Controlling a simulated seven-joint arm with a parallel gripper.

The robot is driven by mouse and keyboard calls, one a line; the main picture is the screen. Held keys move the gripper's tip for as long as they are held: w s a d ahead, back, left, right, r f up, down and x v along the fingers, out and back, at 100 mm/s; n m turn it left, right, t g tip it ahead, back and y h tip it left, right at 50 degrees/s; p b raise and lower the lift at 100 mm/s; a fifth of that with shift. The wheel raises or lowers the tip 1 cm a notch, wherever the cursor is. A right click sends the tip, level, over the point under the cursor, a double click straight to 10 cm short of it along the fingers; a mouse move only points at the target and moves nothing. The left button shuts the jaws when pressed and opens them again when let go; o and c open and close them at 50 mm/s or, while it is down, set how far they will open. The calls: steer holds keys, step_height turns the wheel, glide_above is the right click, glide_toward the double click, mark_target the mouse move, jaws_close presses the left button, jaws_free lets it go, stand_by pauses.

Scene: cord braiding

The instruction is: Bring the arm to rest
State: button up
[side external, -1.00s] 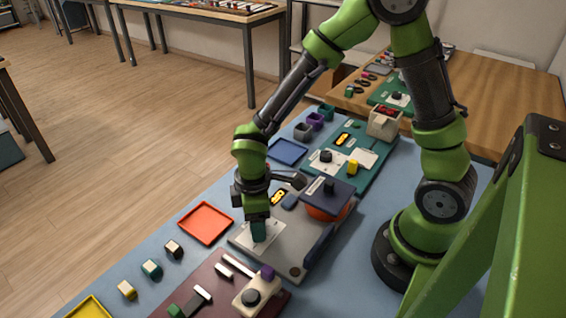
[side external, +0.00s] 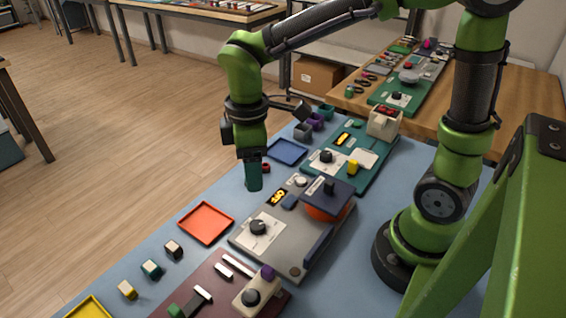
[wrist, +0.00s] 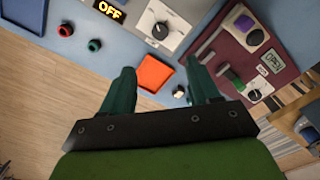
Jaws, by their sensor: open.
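My gripper (side external: 254,184) is in the air above the blue bench, up and to the left of the grey machine (side external: 268,267). In the wrist view its two green fingers (wrist: 160,84) are spread apart with nothing between them. The machine's black knob (side external: 260,227) stands clear of the fingers. Its yellow-lit display reads OFF in the wrist view (wrist: 108,10). A dark blue lid part (side external: 327,191) sits over an orange part (side external: 325,213) on the machine.
An orange tray (side external: 206,223) and several small blocks (side external: 151,268) lie along the bench's left side. A maroon board (side external: 215,290) is in front, a green board (side external: 340,160) behind. A small red-topped piece (side external: 265,168) shows just beside the fingers. Open floor lies left.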

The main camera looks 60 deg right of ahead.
steer(key=shift+r, duration=0.85)
steer(key=s+d+r+m+t+y, duration=0.2)
steer(key=s+d+r+m+t, duration=0.3)
steer(key=m, duration=0.8)
steer(key=shift+s+d+r+t, duration=0.2)
steer(key=shift+s+d+t, duration=0.95)
steer(key=shift+d, duration=1)
